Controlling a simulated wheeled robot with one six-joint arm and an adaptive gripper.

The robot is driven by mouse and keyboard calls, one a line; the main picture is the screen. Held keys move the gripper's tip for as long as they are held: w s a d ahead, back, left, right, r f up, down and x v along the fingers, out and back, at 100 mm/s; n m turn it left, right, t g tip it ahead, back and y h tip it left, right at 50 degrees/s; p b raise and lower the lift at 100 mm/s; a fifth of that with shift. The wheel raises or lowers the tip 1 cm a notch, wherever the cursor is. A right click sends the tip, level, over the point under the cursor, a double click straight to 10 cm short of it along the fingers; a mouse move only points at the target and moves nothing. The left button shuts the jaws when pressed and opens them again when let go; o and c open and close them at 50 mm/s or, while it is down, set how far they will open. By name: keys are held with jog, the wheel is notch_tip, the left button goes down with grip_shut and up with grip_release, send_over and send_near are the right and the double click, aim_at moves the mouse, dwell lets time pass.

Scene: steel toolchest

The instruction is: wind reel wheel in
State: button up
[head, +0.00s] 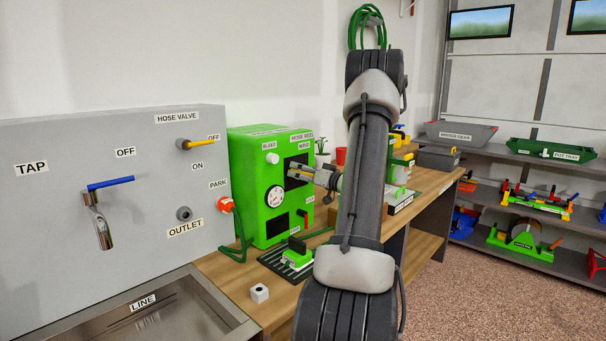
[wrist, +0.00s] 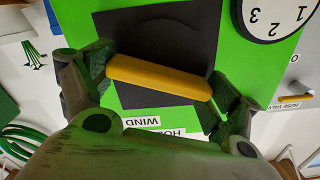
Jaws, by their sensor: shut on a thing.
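The green hose reel box (head: 262,215) stands on the wooden bench beside the grey tap panel. Its upper right holds a dark reel wheel (head: 296,160), partly covered by my gripper (head: 298,172). In the wrist view, turned upside down, a yellow crank bar (wrist: 158,78) lies across the dark wheel face (wrist: 165,35), above the WIND label. My gripper (wrist: 158,86) is shut on this bar, with one finger at each end. The bar is hidden or too small to make out in the head view.
A gauge (head: 275,196) and a white bleed knob (head: 272,158) sit left of the wheel. A green hose (head: 236,253) runs beside the box. Shelves (head: 520,190) are at right.

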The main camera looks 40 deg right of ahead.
jog(key=m, duration=0.6)
jog(key=shift+d+f, duration=0.1)
jog(key=shift+d, duration=0.05)
jog(key=m, duration=0.6)
jog(key=shift+f+m, duration=0.15)
jog(key=shift+m, duration=0.25)
jog(key=m, duration=0.6)
jog(key=shift+f, duration=0.2)
jog(key=m, duration=0.5)
jog(key=shift+f+m, duration=0.1)
jog(key=shift+m, duration=0.3)
jog(key=m, duration=0.6)
jog(key=shift+a+f, duration=0.1)
jog(key=shift+a, duration=0.15)
jog(key=m, duration=0.6)
jog(key=shift+s+a+m, duration=0.1)
jog(key=shift+a+m, duration=0.05)
jog(key=shift+m, duration=0.15)
jog(key=m, duration=0.6)
jog(key=shift+a, duration=0.15)
jog(key=m, duration=0.6)
jog(key=shift+r, duration=0.2)
jog(key=shift+m, duration=0.3)
